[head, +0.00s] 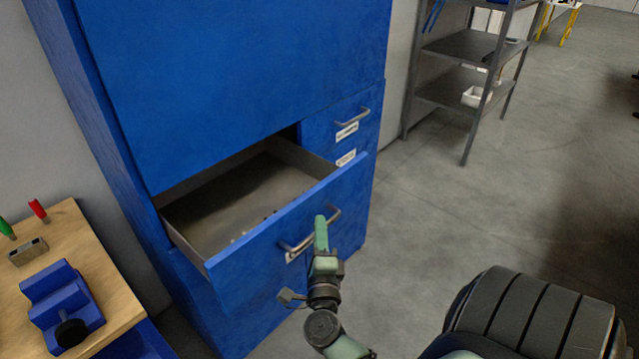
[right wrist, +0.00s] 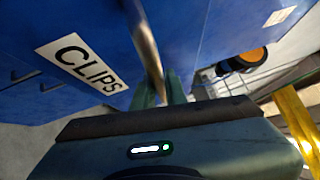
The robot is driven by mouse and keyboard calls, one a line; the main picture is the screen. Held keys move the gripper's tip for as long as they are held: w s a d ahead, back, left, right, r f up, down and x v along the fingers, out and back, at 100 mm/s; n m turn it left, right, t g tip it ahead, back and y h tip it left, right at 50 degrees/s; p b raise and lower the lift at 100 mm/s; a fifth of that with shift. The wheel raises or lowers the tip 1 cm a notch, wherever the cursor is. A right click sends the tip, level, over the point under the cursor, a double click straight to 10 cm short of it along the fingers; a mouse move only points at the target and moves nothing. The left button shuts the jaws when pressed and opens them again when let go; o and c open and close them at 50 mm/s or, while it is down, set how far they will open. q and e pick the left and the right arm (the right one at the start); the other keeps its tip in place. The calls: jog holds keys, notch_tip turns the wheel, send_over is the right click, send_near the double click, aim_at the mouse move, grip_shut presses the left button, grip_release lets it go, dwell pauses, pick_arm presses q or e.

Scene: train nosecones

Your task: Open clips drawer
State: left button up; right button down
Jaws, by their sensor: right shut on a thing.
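The clips drawer (head: 255,250) is a wide blue drawer in a tall blue cabinet (head: 240,70). It stands pulled out, and its grey inside shows with a few small dark things near the front. Its metal handle (head: 298,246) is on the front panel. My right gripper (head: 321,232) is shut on this handle; the fingers hide part of it. In the right wrist view the handle (right wrist: 146,45) runs between the fingers, beside a white label reading CLIPS (right wrist: 82,70). My left gripper is not in view.
Smaller drawers (head: 350,125) with handles and labels are at the cabinet's right. A wooden bench (head: 110,290) with a blue vise (head: 62,305) stands at the left. Grey shelves (head: 465,48) stand at the back. The floor (head: 440,205) right of the cabinet is clear.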

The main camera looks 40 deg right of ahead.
jog(key=c, duration=1.5)
grip_release()
jog(key=shift+o, duration=0.2)
jog(key=b+v, duration=0.2)
jog(key=v, duration=0.5)
jog(key=shift+s+a+b, duration=0.25)
jog(key=shift+a+b, duration=0.1)
jog(key=shift+b, duration=0.05)
jog(key=shift+f, duration=0.1)
